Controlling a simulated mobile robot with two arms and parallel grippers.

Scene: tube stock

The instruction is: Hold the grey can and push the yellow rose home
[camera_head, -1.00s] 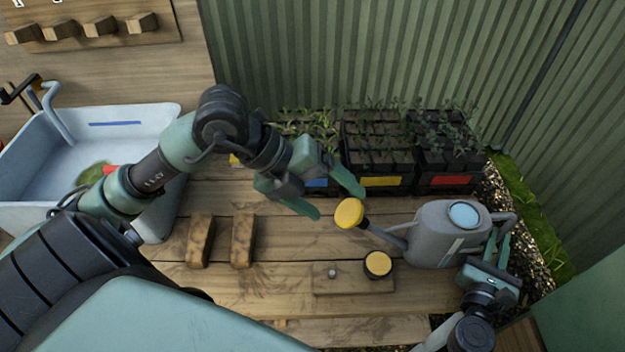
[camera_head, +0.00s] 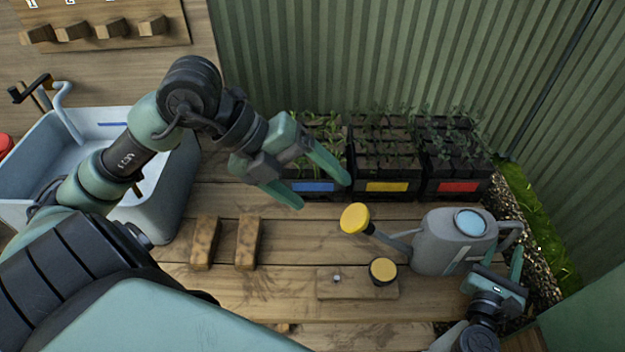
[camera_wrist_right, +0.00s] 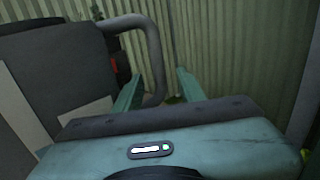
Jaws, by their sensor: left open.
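The grey can (camera_head: 436,250) stands upright on the bench at the right, its spout pointing left and its handle to the right. The yellow rose (camera_head: 355,217) is at the spout's tip, with a dark collar behind it; I cannot tell how far on it sits. My left gripper (camera_head: 323,194) is open and empty, above and left of the rose, apart from it. My right gripper (camera_wrist_right: 158,84) is open at the can's handle (camera_wrist_right: 152,40); its fingers look spread, one close to the handle. I cannot tell whether they touch it.
A second yellow disc with a black rim (camera_head: 382,270) sits on a wooden board (camera_head: 345,290) in front of the can. Two wooden blocks (camera_head: 246,243) lie left of it. Seedling trays (camera_head: 388,187) line the back. A grey basin (camera_head: 170,210) stands left.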

